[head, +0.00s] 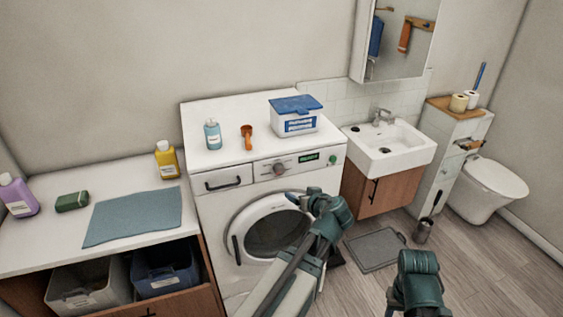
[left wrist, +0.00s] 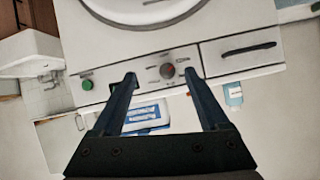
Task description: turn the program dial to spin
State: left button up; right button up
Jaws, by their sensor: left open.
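The program dial (head: 279,170) is a round knob on the front panel of the white washing machine (head: 210,215). In the left wrist view, which is upside down, the dial (left wrist: 168,71) is dark with a reddish mark and small marks around it, too small to read. My left gripper (head: 299,196) is open and empty in front of the machine, below and right of the dial in the head view. In the left wrist view its fingertips (left wrist: 161,80) spread to either side of the dial, seemingly apart from it. My right gripper is not in view.
A green display (head: 308,158) and green button (head: 333,160) sit right of the dial. The drawer handle (head: 223,184) is left and the round door (head: 272,232) below. A blue bottle (head: 212,134), orange scoop (head: 247,136) and blue-lidded box (head: 295,115) stand on top.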

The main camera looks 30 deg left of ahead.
aim_at(280, 171)
pick_arm(q)
jog(key=shift+n+t+y, duration=0.5)
jog(key=w+a+b, duration=0.1)
jog(key=w+a, duration=0.2)
jog(key=w+a+f+b, duration=0.1)
jog(key=w+a+b, duration=0.1)
jog(key=a, duration=0.2)
jog(key=w+a+b, duration=0.1)
jog(key=w+a, duration=0.2)
jog(key=a, duration=0.1)
jog(key=shift+w+a+f+b, duration=0.1)
jog(key=shift+w+f+b, duration=0.2)
jog(key=shift+f, duration=0.1)
jog(key=shift+w+a+f, duration=0.15)
jog(key=shift+w+a, duration=0.15)
jog(key=shift+a, duration=0.2)
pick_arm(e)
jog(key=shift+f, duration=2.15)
pick_arm(q)
grip_shut()
